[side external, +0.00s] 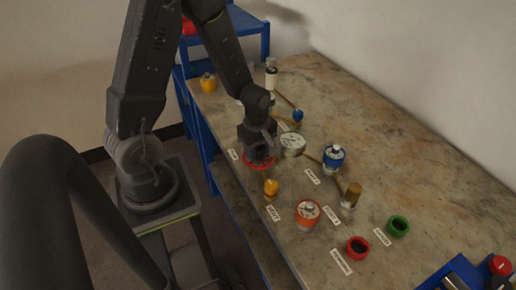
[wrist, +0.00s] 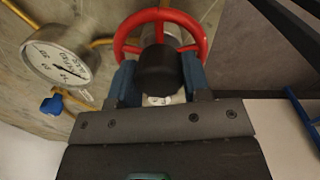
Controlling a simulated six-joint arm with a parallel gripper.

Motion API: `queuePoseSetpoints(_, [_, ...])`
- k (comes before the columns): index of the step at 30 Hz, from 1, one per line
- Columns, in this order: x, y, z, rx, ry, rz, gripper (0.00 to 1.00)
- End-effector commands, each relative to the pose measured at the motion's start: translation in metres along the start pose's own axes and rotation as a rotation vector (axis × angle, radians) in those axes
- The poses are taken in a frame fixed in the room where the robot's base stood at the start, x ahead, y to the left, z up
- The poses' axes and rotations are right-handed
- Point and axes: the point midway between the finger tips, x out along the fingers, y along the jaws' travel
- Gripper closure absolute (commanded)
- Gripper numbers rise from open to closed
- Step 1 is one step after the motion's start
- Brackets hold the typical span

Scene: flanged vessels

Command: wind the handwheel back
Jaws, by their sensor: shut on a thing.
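The red handwheel (wrist: 161,17) shows at the top of the wrist view, with a dark round hub part in front of it. In the side view the handwheel (side external: 259,163) shows as a red ring under my gripper, partly covered. My gripper (wrist: 158,85) has its two blue-grey fingers on either side of the dark hub and handwheel and is shut on the handwheel assembly. The exact finger contact is partly hidden by the dark round part. In the side view my gripper (side external: 258,155) points down over the wheel.
A round pressure gauge (wrist: 58,62) stands close beside the wheel; it also shows in the side view (side external: 292,144). Nearby on the table (side external: 365,130) are a blue-topped vessel (side external: 333,158), an orange vessel (side external: 307,213), a yellow fitting (side external: 271,188), and red (side external: 358,248) and green (side external: 398,226) rings.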

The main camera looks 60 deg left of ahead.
Motion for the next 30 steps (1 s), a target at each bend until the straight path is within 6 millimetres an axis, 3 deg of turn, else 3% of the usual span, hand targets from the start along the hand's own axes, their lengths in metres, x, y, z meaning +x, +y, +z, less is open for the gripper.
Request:
queuePoseSetpoints(12, [-0.0005,0.0005,-0.0001,-0.012,0.0,0.002,0.8])
queuePoseSetpoints(13, [-0.0005,0.0006,-0.0001,-0.012,0.0,0.002,0.54])
queuePoseSetpoints(20, [-0.0002,0.0003,-0.0001,-0.01,0.0,0.001,0.32])
queuePoseSetpoints(30, [-0.0039,0.0005,-0.0001,-0.009,0.0,0.001,0.3])
